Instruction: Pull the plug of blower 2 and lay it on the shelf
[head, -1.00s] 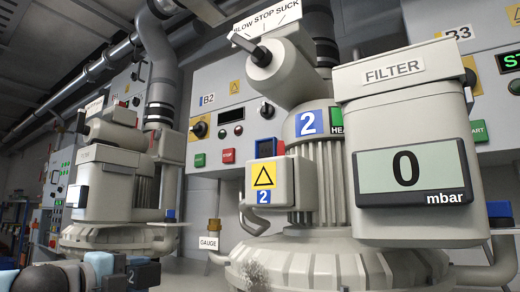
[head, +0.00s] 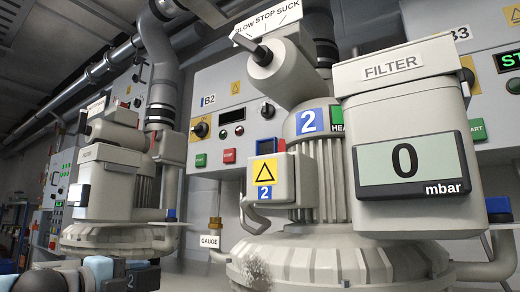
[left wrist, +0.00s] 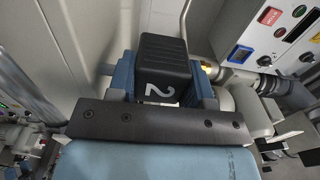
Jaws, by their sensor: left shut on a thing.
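Blower 2 (head: 320,180) stands in the middle of the head view, with a blue "2" label and a terminal box (head: 267,185) on its side. My left gripper (head: 120,274) is at the bottom left of the head view, left of the blower and apart from its terminal box. It is shut on the black plug marked 2 (head: 142,278). In the left wrist view the plug (left wrist: 162,72) sits between the blue fingers. The plug's far end and its cable are hidden. My right gripper is out of view. I cannot make out the shelf.
Another blower (head: 105,180) stands at the left. The filter box (head: 405,150) with its 0 mbar display fills the right front. The control panel B2 (head: 235,115) is behind. A gauge fitting (head: 214,230) stands between the blowers.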

